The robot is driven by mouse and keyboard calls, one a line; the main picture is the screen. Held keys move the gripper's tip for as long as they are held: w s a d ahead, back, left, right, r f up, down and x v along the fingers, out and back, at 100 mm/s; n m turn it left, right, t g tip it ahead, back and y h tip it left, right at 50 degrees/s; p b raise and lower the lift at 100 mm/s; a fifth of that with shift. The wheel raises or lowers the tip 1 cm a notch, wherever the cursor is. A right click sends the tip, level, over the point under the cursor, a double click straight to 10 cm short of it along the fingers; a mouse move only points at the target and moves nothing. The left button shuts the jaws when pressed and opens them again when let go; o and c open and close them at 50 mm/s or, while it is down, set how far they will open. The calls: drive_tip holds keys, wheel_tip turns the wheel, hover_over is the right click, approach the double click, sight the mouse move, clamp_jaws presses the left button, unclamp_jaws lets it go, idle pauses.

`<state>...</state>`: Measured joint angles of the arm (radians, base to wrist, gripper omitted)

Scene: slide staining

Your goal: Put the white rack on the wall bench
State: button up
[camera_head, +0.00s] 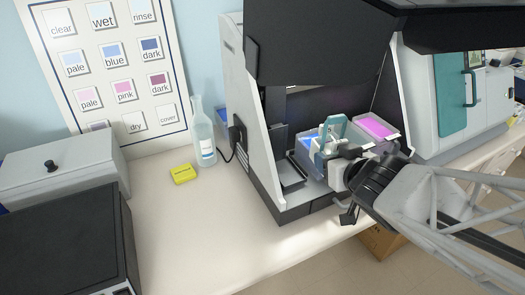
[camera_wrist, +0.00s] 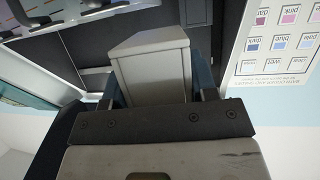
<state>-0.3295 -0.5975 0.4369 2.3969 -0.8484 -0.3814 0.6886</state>
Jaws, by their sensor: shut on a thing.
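My gripper (camera_head: 338,158) reaches in under the dark hood of the bench machine, in the head view. In the wrist view its two dark fingers (camera_wrist: 158,92) are shut on a pale, whitish block (camera_wrist: 150,62), which looks like part of the white rack. The rest of that piece is hidden, and the head view does not show it clearly. A teal handle (camera_head: 333,127) stands upright just behind the gripper, by a blue-filled tray. The wall bench (camera_head: 165,225) is the pale worktop along the wall, left of the machine.
A pink-filled tray (camera_head: 377,126) is beside the gripper. The hood's white side wall (camera_head: 250,120) stands between it and the open bench. A clear bottle (camera_head: 203,140), a yellow block (camera_head: 183,173) and a dark box (camera_head: 65,245) stand on the bench, with free room between.

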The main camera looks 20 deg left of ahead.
drive_tip(key=s+a+f+n+g+y, duration=0.1)
drive_tip(key=s+f, duration=0.3)
drive_tip(key=s, duration=0.5)
drive_tip(key=s+a+f+n+g+y, duration=0.2)
drive_tip(key=s+a+f+n+g, duration=0.1)
drive_tip(key=s, duration=0.7)
drive_tip(key=s+a+f+n+g+y, duration=0.1)
drive_tip(key=s+a+f+n+g, duration=0.1)
drive_tip(key=s+f, duration=0.4)
drive_tip(key=shift+s+a+f+y, duration=0.3)
drive_tip(key=shift+s+a, duration=0.5)
drive_tip(key=shift+s, duration=1.35)
drive_tip(key=shift+w+a, duration=0.1)
drive_tip(key=shift+a, duration=0.05)
hover_over(212, 267)
drive_tip(key=shift+s+d+f, duration=0.2)
drive_tip(key=shift+d+f, duration=0.2)
drive_tip(key=shift+f, duration=0.3)
drive_tip(key=shift+w+a, duration=0.15)
drive_tip(key=shift+a, duration=0.15)
drive_tip(key=shift+f, duration=1.8)
drive_tip(key=shift+f, duration=0.25)
